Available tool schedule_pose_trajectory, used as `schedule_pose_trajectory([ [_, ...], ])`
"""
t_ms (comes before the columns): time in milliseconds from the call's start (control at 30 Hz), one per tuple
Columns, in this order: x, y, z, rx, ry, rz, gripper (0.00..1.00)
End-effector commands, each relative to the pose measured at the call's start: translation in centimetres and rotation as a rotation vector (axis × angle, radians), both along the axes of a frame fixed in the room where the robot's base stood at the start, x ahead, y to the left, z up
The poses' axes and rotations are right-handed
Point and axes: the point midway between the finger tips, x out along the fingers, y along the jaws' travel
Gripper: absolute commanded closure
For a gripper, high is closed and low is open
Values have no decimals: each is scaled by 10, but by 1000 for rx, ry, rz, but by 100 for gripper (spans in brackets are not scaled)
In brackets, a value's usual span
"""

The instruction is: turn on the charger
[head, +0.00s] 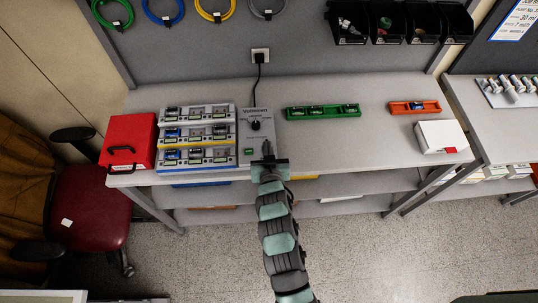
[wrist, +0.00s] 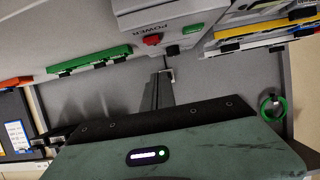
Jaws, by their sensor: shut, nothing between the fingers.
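The charger is a light grey unit (head: 257,117) on the bench, with a black plug and cord on its top and racks of batteries to its left. In the wrist view its front face (wrist: 170,22) carries the word POWER, a red button (wrist: 152,39) and a green button (wrist: 193,28). The green button also shows in the head view (head: 248,151); the red one is hidden there by my gripper. My gripper (head: 268,146) is shut and empty at the charger's front edge. In the wrist view its fingertips (wrist: 168,75) are just short of the face, near the red button; contact cannot be told.
A red case (head: 128,141) stands at the bench's left end. A green tray (head: 322,111), an orange tray (head: 414,106) and a white box (head: 441,136) lie to the right. The bench between charger and white box is mostly clear. A chair (head: 90,205) stands at front left.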

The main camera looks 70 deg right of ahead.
Motion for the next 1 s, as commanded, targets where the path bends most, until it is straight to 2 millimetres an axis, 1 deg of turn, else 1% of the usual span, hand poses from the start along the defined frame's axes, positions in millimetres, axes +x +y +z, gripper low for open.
schedule_pose_trajectory([
  [33, 3, -9, 1, -3, -3, -3, 100],
  [67, 3, -9, -3, 1, -1, -3, 100],
  [100, 2, -7, -13, 6, 2, -4, 100],
  [133, 2, -5, -18, 6, 2, -3, 100],
  [333, 1, -3, -36, 3, -1, -2, 100],
  [500, 1, -2, -42, 1, -2, -1, 100],
  [867, 1, -2, -43, -2, -3, -1, 100],
  [1000, 1, -1, -49, -15, -8, 0, 100],
])
